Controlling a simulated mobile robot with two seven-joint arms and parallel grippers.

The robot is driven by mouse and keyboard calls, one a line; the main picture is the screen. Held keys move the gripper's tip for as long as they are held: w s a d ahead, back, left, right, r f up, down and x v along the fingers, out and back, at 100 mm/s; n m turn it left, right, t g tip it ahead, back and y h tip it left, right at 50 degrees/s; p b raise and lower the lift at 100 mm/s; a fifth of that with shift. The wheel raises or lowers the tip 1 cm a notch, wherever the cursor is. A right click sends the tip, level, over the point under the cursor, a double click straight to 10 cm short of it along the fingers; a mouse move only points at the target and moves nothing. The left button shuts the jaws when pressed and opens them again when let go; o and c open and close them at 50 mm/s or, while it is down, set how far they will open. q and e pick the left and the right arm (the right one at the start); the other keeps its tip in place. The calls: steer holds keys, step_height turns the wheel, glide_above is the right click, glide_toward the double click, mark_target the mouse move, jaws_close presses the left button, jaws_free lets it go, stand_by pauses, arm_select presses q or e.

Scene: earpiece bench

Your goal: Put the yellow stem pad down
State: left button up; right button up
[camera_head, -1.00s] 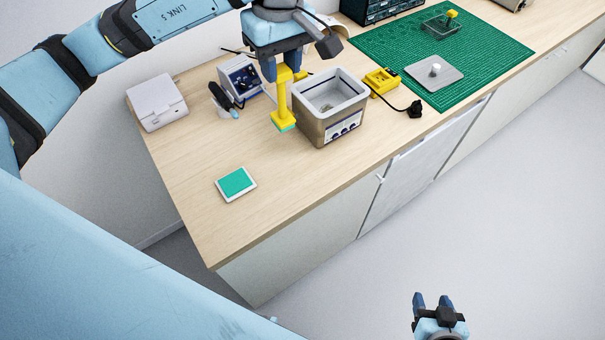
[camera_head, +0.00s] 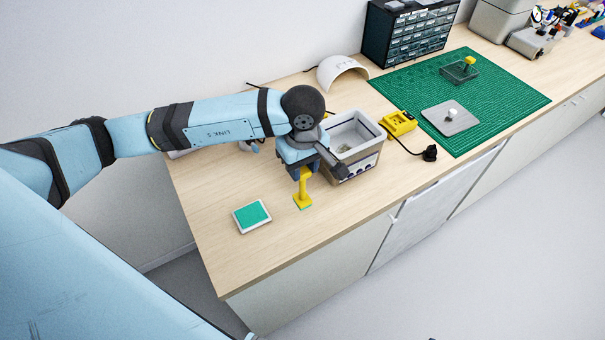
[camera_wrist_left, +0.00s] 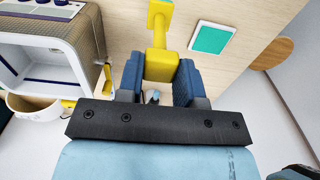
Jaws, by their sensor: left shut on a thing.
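The yellow stem pad (camera_head: 303,190) is upright, with a thin teal layer at its foot. My left gripper (camera_head: 302,171) is shut on its upper end, in front of the metal bath. In the left wrist view the yellow stem pad (camera_wrist_left: 160,28) is between the fingers of my left gripper (camera_wrist_left: 160,67). Its foot is over the bare wood near the bench's front edge; I cannot tell whether it touches. A white-rimmed teal tile (camera_head: 252,215) lies flat to its left, apart from it; it also shows in the left wrist view (camera_wrist_left: 211,38). My right gripper is out of view.
The open metal bath (camera_head: 366,165) stands close behind and right of my left gripper. A yellow block (camera_head: 398,122) with a black cable and a green mat (camera_head: 500,105) lie further right. Bare wood (camera_head: 265,255) is free around the tile.

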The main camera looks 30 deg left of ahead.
mark_target(302, 188)
arm_select(q)
step_height(302, 188, down, 4)
steer(key=shift+r+p, duration=0.2)
steer(key=shift+p, duration=0.15)
steer(key=shift+f, duration=0.1)
steer(key=shift+f, duration=0.15)
steer(key=o, duration=0.9)
